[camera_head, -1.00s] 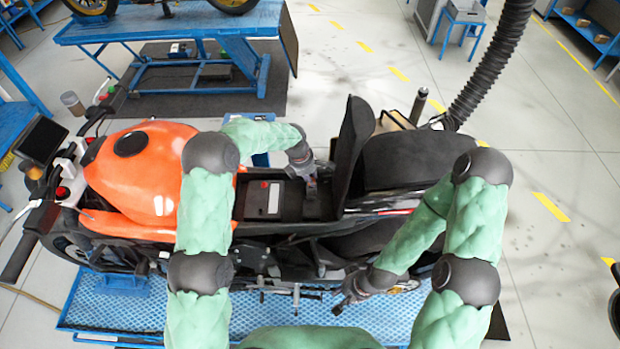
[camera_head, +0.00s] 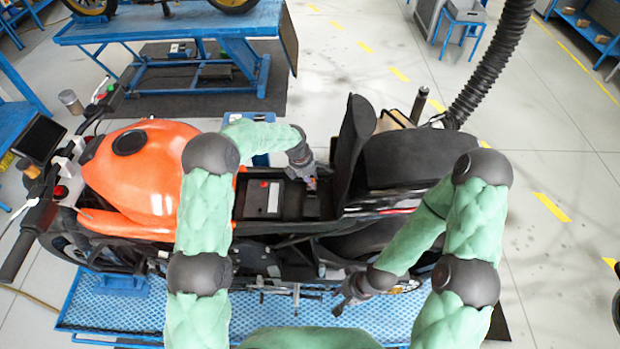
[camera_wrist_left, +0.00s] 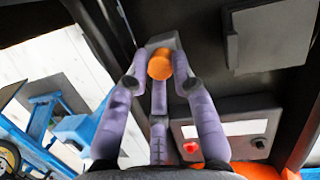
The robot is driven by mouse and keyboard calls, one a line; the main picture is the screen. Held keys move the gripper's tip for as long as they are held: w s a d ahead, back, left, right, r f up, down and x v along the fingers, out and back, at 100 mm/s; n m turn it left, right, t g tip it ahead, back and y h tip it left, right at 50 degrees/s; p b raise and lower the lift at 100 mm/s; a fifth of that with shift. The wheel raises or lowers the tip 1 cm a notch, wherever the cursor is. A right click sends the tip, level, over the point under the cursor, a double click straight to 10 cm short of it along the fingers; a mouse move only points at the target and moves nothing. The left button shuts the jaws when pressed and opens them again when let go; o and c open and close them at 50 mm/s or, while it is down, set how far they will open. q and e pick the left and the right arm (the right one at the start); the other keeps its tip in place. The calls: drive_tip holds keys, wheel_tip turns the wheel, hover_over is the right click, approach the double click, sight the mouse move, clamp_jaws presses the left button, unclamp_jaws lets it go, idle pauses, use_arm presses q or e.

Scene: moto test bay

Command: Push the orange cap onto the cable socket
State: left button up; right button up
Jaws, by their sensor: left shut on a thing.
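The orange cap (camera_wrist_left: 160,64) is held between the fingertips of my left gripper (camera_wrist_left: 159,75) in the left wrist view. A grey block (camera_wrist_left: 166,40) shows just beyond the cap; it may be the cable socket, and I cannot tell whether the cap touches it. In the head view my left gripper (camera_head: 309,181) points down into the open seat bay of the motorcycle, where a small orange spot of the cap shows. My right gripper (camera_head: 347,296) hangs low beside the motorcycle, away from the bay; its fingers are too small to read.
The raised black seat (camera_head: 352,145) stands just right of my left gripper. A battery-like box with a red button (camera_wrist_left: 246,143) lies close by in the bay. The orange tank (camera_head: 140,180) is to the left. A blue lift platform (camera_head: 385,318) lies below.

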use_arm(q)
drive_tip(key=o, duration=0.8)
drive_tip(key=shift+o, duration=0.2)
drive_tip(key=v, duration=1.2)
drive_tip(key=shift+f, duration=0.1)
